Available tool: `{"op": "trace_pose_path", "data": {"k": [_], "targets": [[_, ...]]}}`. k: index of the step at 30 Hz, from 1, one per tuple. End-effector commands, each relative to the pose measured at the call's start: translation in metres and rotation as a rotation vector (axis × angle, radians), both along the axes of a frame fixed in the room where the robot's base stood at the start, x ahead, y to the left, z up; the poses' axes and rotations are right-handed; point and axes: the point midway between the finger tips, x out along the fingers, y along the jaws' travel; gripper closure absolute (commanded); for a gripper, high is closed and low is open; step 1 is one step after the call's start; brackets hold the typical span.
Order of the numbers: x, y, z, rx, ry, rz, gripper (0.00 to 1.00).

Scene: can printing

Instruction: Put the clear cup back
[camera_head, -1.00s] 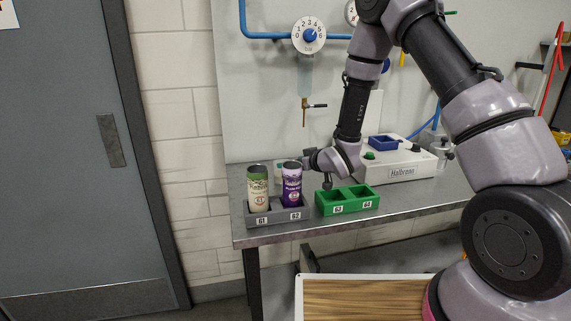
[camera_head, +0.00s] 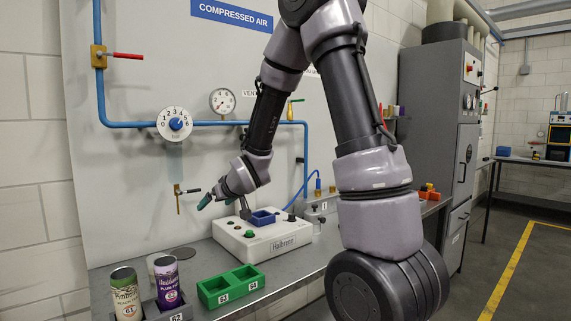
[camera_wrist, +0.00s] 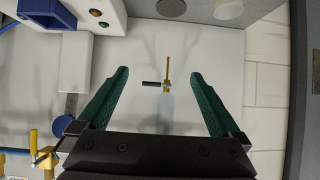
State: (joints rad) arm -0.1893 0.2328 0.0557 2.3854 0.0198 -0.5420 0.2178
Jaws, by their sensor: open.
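A pale, partly see-through round shape (camera_head: 154,260), perhaps the clear cup, stands on the bench behind the two cans, which hide much of it. In the wrist view a whitish round thing (camera_wrist: 228,9) at the top edge may be the same cup. My gripper (camera_head: 205,201) is near the wall, right of the brass tap (camera_head: 179,200) and above the bench. In the wrist view its green fingers (camera_wrist: 160,73) are open and empty, with the tap showing between them, farther off.
A green can (camera_head: 126,294) and a purple can (camera_head: 167,284) stand in a grey holder at front left. An empty green two-pocket holder (camera_head: 230,285) is beside them. A white machine (camera_head: 262,236) with a blue tray stands right of it. A flat grey disc (camera_head: 182,253) lies behind.

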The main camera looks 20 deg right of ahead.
Motion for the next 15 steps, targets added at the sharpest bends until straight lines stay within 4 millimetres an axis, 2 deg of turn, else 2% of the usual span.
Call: {"op": "trace_pose_path", "data": {"k": [1, 6, 11, 15], "targets": [[-0.009, -0.017, 0.025, 0.005, 0.012, -0.049, 0.00], [-0.057, -0.065, 0.079, 0.043, 0.116, -0.201, 0.00], [-0.121, -0.096, 0.118, 0.111, 0.219, -0.319, 0.00], [-0.185, -0.111, 0.143, 0.191, 0.310, -0.395, 0.00]]}}
